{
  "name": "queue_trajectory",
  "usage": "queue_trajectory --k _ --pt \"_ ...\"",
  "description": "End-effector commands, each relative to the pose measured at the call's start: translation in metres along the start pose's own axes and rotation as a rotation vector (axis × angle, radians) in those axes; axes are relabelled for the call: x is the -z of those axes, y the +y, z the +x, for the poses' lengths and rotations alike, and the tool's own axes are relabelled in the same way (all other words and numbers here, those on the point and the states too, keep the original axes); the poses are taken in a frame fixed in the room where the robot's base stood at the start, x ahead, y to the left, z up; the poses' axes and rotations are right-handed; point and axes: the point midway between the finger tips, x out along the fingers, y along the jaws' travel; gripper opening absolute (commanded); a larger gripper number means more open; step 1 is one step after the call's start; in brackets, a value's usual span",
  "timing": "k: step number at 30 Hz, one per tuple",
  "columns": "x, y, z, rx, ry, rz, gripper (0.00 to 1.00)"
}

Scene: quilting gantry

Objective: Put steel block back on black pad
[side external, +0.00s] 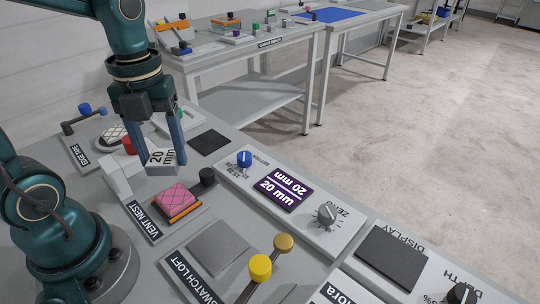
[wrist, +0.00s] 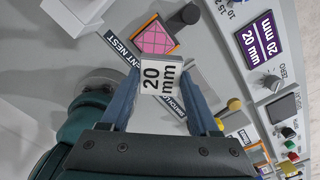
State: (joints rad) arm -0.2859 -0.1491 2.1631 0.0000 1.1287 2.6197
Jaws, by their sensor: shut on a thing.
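The steel block (side external: 164,162), a pale block marked "20 mm", is between the fingers of my gripper (side external: 161,157). In the wrist view the block (wrist: 161,77) sits between both blue fingers of my gripper (wrist: 160,85), label facing the camera. It appears held above the bench, near the VENT NEST station. A small black pad (side external: 209,142) lies flat and bare behind and right of the block, beside the display panel.
A pink quilted piece on an orange base (side external: 175,200) and a black knob (side external: 207,177) are close by. A panel (side external: 290,195) has a blue knob (side external: 244,159) and a screen reading 20 mm. A yellow knob (side external: 260,268) stands in front. A white block (side external: 122,174) is left.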

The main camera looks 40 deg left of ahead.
Motion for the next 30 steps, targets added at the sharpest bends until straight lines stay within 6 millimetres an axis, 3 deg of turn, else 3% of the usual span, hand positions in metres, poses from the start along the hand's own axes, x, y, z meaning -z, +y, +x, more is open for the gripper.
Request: queue_trajectory --k 5,14,20,24,30 --pt "-0.022 -0.008 -0.015 0.002 -0.003 -0.057 0.00" --pt "-0.098 -0.005 -0.033 0.000 0.000 -0.302 0.00" --pt "-0.153 0.019 -0.031 -0.001 0.003 -0.491 0.00" --pt "-0.187 0.045 -0.021 -0.001 0.003 -0.619 0.00" --pt "-0.213 0.083 0.000 0.000 0.003 -0.741 0.00"
